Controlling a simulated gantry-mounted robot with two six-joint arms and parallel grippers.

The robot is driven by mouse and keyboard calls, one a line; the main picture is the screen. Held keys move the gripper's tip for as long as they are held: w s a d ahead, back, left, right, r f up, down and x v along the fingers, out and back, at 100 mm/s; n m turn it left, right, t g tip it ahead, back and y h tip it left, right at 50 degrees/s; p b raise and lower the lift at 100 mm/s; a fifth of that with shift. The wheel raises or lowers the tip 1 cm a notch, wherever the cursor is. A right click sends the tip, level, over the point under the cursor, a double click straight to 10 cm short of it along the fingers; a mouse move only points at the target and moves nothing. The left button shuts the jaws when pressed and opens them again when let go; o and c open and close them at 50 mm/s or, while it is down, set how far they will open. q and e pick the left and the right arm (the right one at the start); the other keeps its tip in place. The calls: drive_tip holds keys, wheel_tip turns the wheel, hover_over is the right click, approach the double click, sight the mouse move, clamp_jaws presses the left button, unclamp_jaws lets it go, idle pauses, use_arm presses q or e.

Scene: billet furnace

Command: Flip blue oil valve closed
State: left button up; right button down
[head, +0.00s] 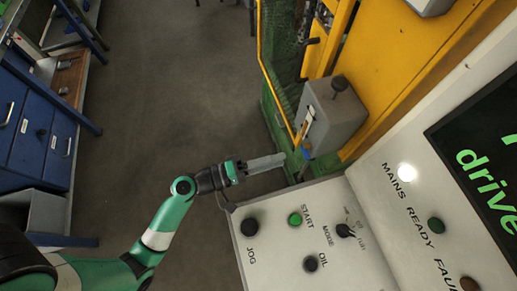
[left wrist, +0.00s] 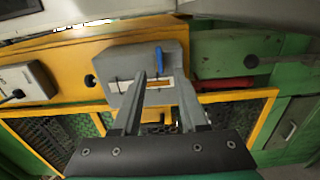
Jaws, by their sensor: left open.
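The blue oil valve handle (head: 307,151) shows at the lower left of a grey box (head: 335,112) on the yellow and green machine. In the left wrist view the blue handle (left wrist: 159,58) stands roughly upright on the face of the grey box (left wrist: 125,66), near its right side. My left gripper (head: 283,160) is open and empty, a little left of the handle in the head view. In the left wrist view its two fingers (left wrist: 161,80) point at the box below the handle; I cannot tell the exact gap. My right gripper is not in view.
The control panel (head: 262,262) with JOG, START, MODE and OIL controls lies just below the left gripper in the head view. Blue drawers (head: 30,140) stand at far left; the grey floor (head: 170,90) between is clear.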

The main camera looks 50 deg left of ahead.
use_arm(q)
drive_tip(key=v, duration=0.4)
drive_tip(key=shift+s+a, duration=0.1)
drive_tip(key=shift+s, duration=0.1)
